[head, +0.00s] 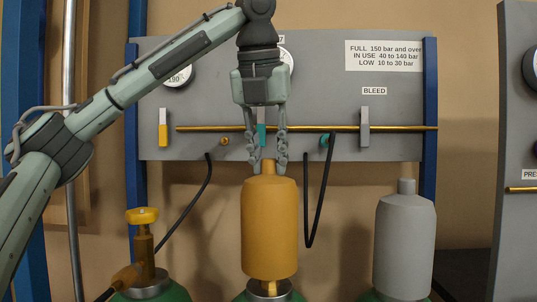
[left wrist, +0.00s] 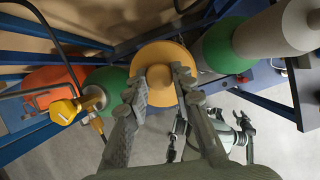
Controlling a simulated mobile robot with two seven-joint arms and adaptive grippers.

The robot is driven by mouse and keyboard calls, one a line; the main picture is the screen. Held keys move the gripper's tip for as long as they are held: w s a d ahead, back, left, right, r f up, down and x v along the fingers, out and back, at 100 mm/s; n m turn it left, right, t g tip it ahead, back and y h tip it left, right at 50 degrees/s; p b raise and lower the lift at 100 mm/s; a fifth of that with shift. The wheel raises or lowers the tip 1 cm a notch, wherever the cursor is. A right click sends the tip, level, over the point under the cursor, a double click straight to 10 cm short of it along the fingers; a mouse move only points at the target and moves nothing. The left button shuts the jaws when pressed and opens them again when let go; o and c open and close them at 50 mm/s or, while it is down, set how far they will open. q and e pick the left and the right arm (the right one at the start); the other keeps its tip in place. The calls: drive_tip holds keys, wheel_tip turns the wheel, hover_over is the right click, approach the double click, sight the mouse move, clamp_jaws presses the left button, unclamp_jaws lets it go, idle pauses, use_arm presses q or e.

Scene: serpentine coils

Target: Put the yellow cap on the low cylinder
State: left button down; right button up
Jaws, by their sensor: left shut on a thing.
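The yellow cap (head: 269,228) hangs upright over the middle green cylinder (head: 245,297). A brass valve part (head: 270,288) shows under its lower rim, above the cylinder's collar; how much of the valve is inside the cap is hidden. My left gripper (head: 268,168) points down and is shut on the knob at the cap's top. In the left wrist view the cap (left wrist: 158,54) sits between the two fingertips (left wrist: 160,76). Small grey-green parts, perhaps of my right arm, show low in that view, too unclear to read the jaws.
At left, a green cylinder bears an uncapped brass valve with a yellow handwheel (head: 142,216). At right, a grey cap (head: 404,240) covers another cylinder. Behind stands a grey panel (head: 330,85) with gauges, a brass pipe (head: 330,128) and black hoses (head: 308,215). The left gauge (head: 178,75) reads about 190.

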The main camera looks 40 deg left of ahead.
sight(268, 168)
use_arm(q)
drive_tip(key=shift+f, duration=0.6)
drive_tip(key=shift+f+b, duration=0.3)
drive_tip(key=shift+f, duration=0.75)
drive_tip(key=c, duration=1.2)
unclamp_jaws()
drive_tip(key=shift+f, duration=0.1)
drive_tip(key=v, duration=1.2)
